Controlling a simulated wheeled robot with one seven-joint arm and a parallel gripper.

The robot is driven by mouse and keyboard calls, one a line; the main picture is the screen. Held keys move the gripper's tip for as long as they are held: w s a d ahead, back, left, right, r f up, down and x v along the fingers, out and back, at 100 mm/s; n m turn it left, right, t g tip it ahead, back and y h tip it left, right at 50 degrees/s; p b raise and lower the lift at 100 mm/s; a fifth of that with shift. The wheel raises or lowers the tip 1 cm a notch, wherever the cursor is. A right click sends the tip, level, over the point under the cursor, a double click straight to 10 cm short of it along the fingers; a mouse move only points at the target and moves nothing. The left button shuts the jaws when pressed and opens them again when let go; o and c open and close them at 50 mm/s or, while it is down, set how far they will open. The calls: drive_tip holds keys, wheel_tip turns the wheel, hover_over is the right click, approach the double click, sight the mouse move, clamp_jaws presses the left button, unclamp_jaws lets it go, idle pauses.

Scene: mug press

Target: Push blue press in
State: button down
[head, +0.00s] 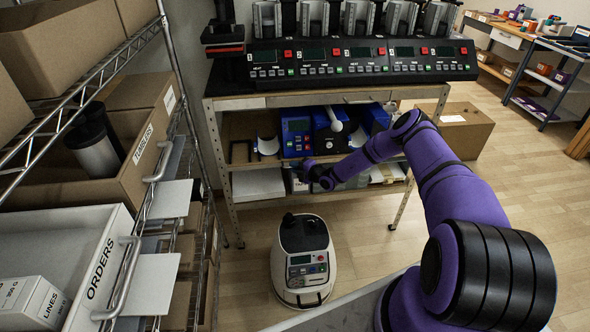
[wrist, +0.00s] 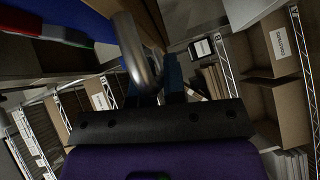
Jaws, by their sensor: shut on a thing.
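The blue press (head: 297,137) stands on the middle shelf under the counter, with a display panel on its front. My gripper (head: 308,168) is at the shelf's front edge, just below the press. In the wrist view, a curved metal handle (wrist: 140,55) rises between the fingers, and my gripper (wrist: 158,88) is shut on it. A blue surface (wrist: 60,10) fills the upper left of that view. What the handle is fixed to is not clear. The fingertips are partly hidden in both views.
A row of mug presses (head: 360,58) stands on the counter above. A white wheeled machine (head: 303,262) stands on the floor in front. A wire rack (head: 150,190) with boxes is on the left. A cardboard box (head: 455,130) is at right. Open floor lies beyond it.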

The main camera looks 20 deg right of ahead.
drive_tip(key=shift+w+d, duration=0.15)
drive_tip(key=shift+w, duration=0.2)
drive_tip(key=c, duration=1.2)
unclamp_jaws()
drive_tip(key=shift+s, duration=0.1)
drive_tip(key=v, duration=1)
drive_tip(key=shift+s+d, duration=0.2)
drive_tip(key=shift+s, duration=0.05)
